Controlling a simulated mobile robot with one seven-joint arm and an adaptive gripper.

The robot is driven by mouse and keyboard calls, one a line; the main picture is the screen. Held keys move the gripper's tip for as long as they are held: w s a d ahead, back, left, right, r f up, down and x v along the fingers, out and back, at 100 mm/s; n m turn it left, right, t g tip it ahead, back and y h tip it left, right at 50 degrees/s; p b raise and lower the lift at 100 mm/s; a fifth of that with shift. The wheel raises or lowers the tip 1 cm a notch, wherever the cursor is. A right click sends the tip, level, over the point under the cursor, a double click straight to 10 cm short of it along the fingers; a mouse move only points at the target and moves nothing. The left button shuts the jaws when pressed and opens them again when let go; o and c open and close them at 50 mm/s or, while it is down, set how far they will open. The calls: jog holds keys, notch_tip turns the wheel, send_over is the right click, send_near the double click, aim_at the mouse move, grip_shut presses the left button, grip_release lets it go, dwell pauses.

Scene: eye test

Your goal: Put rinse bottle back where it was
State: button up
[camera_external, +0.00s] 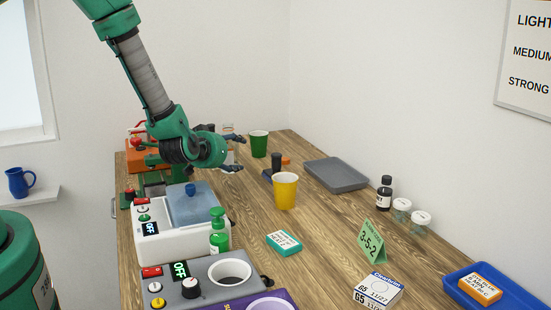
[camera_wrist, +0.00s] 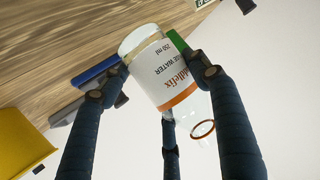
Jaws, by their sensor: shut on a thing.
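The rinse bottle (camera_wrist: 168,78) is clear with a white and orange label on which "WATER" and "250 ml" can be read. In the wrist view it lies between the dark blue fingers of my gripper (camera_wrist: 160,95), which are shut on it. In the external view my gripper (camera_external: 236,153) is over the far left part of the wooden table, and the bottle is mostly hidden by the fingers. I cannot tell whether its base touches the table.
A green cup (camera_external: 259,144) stands just right of my gripper. A yellow cup (camera_external: 285,191) stands nearer the camera, with a grey tray (camera_external: 337,187) to the right. A white water bath (camera_external: 155,244) with a blue lid is in front. The middle-right table (camera_external: 325,228) has bare wood.

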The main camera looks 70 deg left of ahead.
aim_at(228, 164)
dwell(0.3)
jog(key=shift+f+b, duration=0.35)
jog(key=shift+f, duration=1.5)
jog(key=shift+f, duration=0.1)
jog(key=o, duration=1.2)
jog(key=shift+o, duration=0.2)
